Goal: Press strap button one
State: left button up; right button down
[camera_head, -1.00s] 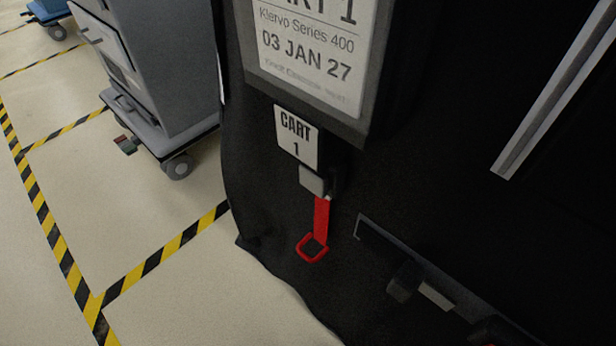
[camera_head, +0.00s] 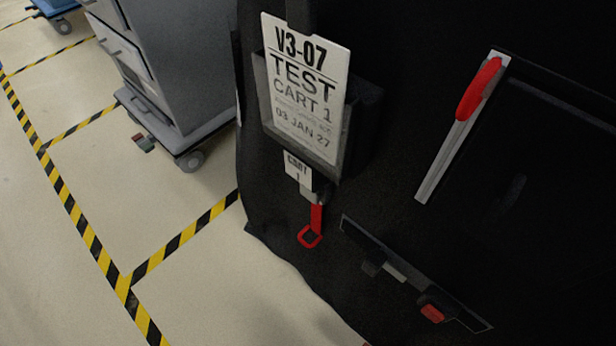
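A black covered cart (camera_head: 400,200) fills the right of the head view. A red strap loop (camera_head: 310,237) hangs low on its left part, below a small grey buckle (camera_head: 322,192) and a white tag (camera_head: 298,171) reading CART 1. Right of it, a dark slanted panel (camera_head: 362,241) bears a dark block, a pale label and a red piece (camera_head: 432,313). I cannot tell which part is strap button one. Neither of my grippers is in view.
A white sign (camera_head: 300,95) reading V3-07 TEST CART 1 sits in a dark pocket. A grey strip with a red handle (camera_head: 479,88) is at the upper right. A grey wheeled cart (camera_head: 180,70) stands at the left.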

aim_at(314, 198)
jog(key=k+j, duration=0.15)
jog(key=j, duration=0.2)
jog(key=k+j+z, duration=0.15)
jog(key=j, duration=0.2)
jog(key=k+j, duration=0.1)
jog(key=j, duration=0.25)
jog(key=k+j+z, duration=0.15)
jog(key=j, duration=0.2)
jog(key=k+j, duration=0.15)
jog(key=j, duration=0.2)
jog(key=z, duration=0.05)
